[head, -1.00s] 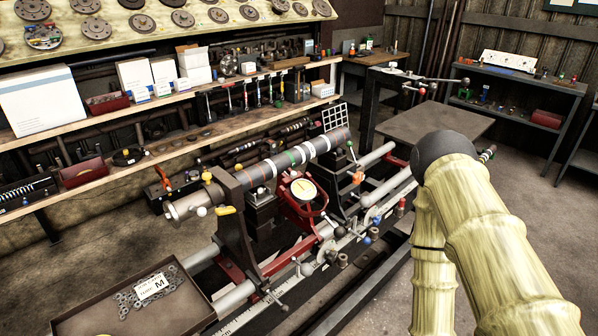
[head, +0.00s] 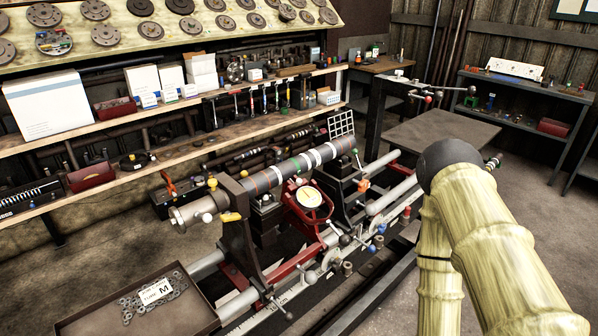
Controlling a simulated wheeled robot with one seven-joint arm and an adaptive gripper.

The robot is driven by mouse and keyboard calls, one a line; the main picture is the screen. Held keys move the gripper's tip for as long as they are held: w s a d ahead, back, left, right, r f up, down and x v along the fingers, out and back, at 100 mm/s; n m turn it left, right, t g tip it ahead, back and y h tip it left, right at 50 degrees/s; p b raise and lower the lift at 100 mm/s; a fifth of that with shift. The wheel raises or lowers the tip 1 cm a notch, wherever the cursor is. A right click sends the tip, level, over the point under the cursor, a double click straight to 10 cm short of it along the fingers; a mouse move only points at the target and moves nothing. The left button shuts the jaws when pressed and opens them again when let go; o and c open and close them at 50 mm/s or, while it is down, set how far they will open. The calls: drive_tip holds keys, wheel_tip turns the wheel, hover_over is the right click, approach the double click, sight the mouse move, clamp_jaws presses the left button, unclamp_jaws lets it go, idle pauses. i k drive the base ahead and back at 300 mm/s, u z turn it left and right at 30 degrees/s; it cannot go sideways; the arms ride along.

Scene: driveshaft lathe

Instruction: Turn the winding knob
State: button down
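The lathe (head: 268,243) stands in the middle of the head view, holding a banded driveshaft (head: 292,168) that runs from lower left to upper right. A round white dial with a red rim (head: 308,196) sits below the shaft. Small knobs show on the lathe: a white ball knob (head: 208,217) and a yellow handle (head: 231,217) at the left end, and a blue knob (head: 371,249) low on the front. I cannot tell which is the winding knob. My arm, in a pale yellow sleeve, fills the right side. My gripper is out of view.
A brown tray (head: 195,325) with a card marked M and metal links stands at the front left. Shelves with boxes and tools line the back wall. A bare grey tabletop (head: 432,132) is behind the lathe. Open floor (head: 515,180) lies to the right.

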sight(363, 185)
drive_tip(key=u, duration=1.65)
drive_tip(key=k, duration=1)
drive_tip(key=z, duration=1.2)
drive_tip(key=i, duration=0.45)
drive_tip(key=u, duration=0.05)
